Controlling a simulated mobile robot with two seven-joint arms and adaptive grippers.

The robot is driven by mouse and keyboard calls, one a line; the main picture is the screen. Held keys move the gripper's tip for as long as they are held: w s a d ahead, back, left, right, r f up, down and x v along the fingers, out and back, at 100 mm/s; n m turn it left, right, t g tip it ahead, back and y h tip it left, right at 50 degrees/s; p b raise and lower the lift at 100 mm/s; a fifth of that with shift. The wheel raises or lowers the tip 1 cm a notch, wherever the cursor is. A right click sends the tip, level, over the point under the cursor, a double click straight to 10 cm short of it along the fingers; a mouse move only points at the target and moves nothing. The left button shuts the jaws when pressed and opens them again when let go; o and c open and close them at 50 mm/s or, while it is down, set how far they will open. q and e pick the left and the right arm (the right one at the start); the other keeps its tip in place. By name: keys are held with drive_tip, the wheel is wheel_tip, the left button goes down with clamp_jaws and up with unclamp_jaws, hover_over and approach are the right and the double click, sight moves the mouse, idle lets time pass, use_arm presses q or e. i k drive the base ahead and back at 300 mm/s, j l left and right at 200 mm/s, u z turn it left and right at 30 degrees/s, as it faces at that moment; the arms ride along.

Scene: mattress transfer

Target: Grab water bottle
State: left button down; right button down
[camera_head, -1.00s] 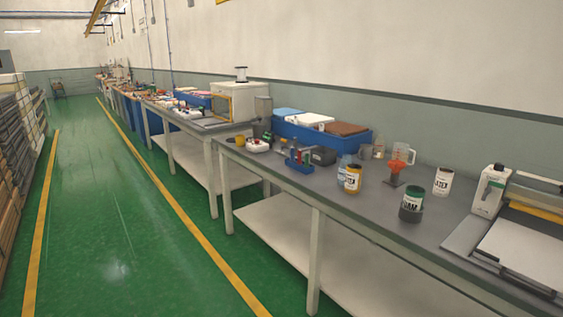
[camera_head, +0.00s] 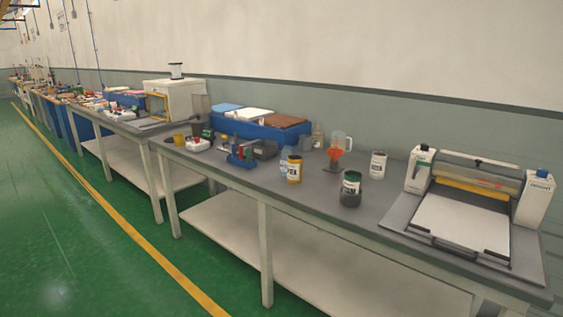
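A pale blue, clear bottle-like thing (camera_head: 284,162) stands on the near workbench, partly hidden behind a yellow jar (camera_head: 294,172) with a white label. I cannot tell for sure that it is the water bottle. A small clear bottle (camera_head: 318,137) stands farther back by the wall. Neither of my grippers shows in the head view.
The grey workbench (camera_head: 300,195) also holds a dark green-lidded jar (camera_head: 350,190), a white jar (camera_head: 378,164), an orange funnel (camera_head: 335,154), a blue bin (camera_head: 262,131) and a roller machine (camera_head: 465,215). The green floor (camera_head: 80,250) is clear at left.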

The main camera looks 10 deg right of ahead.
sight(287, 150)
drive_tip(key=i+j+u, duration=0.3)
drive_tip(key=i, duration=0.2)
drive_tip(key=i+u, duration=0.3)
drive_tip(key=i, duration=0.2)
drive_tip(key=i+j, duration=0.1)
drive_tip(key=i, duration=1.3)
drive_tip(key=i+z, duration=0.35)
drive_tip(key=i+j+z, duration=0.2)
drive_tip(key=z, duration=0.15)
drive_tip(key=i+j+z, duration=0.2)
drive_tip(key=z, duration=0.15)
drive_tip(key=i+j+z, duration=0.2)
drive_tip(key=z, duration=0.15)
drive_tip(key=i+j+z, duration=0.15)
drive_tip(key=z, duration=0.25)
drive_tip(key=i+j+z, duration=0.1)
drive_tip(key=j+z, duration=0.25)
